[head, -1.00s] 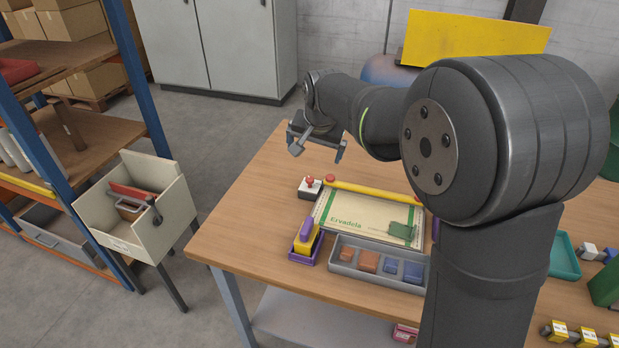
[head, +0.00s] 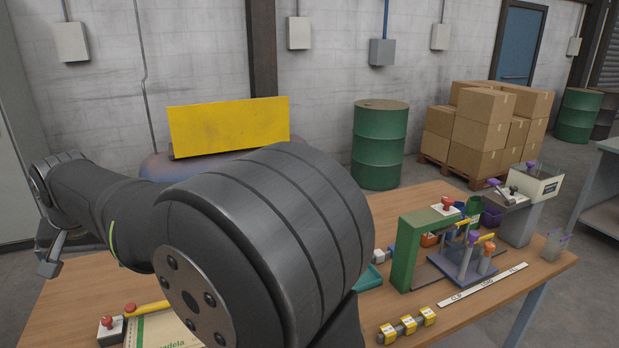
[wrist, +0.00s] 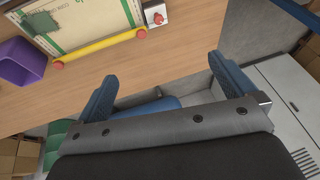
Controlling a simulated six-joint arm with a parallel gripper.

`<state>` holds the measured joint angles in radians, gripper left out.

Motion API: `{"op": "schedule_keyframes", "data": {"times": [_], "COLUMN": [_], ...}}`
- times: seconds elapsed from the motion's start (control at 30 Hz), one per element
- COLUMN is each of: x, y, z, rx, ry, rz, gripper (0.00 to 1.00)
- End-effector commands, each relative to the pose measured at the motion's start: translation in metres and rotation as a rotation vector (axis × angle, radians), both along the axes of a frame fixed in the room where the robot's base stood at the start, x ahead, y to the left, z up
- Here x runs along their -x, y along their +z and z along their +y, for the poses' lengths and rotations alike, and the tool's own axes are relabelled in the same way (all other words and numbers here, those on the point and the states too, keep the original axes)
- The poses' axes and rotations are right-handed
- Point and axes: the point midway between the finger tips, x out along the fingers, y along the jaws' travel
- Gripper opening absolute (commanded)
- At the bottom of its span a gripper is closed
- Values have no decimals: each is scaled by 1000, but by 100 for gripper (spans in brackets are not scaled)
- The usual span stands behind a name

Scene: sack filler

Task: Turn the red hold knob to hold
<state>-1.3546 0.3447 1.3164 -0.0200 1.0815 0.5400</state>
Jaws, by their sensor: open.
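A red knob (head: 106,323) sits on a small white box at the lower left of the head view, on the table's left part. It also shows at the top of the wrist view (wrist: 158,18). Another red knob (head: 446,203) on a white plate tops a green frame (head: 407,250) on the right. I cannot tell which one is the hold knob. My gripper (wrist: 162,68) is open and empty, its blue fingers wide apart. In the head view my gripper (head: 50,255) is at the far left, above and apart from the left knob.
A yellow bar (head: 146,309) lies beside the left knob, along a printed sack (head: 165,332). A purple-grey stand (head: 465,265) with small handles is by the green frame. Yellow-labelled blocks (head: 407,325) lie in front. A bin (head: 535,185) stands at the right end.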

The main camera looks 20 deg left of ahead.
Motion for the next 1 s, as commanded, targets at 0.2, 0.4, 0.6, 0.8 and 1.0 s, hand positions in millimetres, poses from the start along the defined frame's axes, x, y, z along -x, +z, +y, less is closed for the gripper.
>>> {"op": "schedule_keyframes", "data": {"times": [0.2, 0.4, 0.6, 0.8, 1.0], "x": [0, -1, -13, -30, -49], "y": [0, -1, -11, -27, -41], "z": [0, 1, 8, 19, 29], "rx": [0, 4, 48, 87, 81], "ry": [0, 15, 202, 535, 878], "rz": [0, -2, -30, -66, -100], "gripper": [57, 45, 45, 45, 45]}}
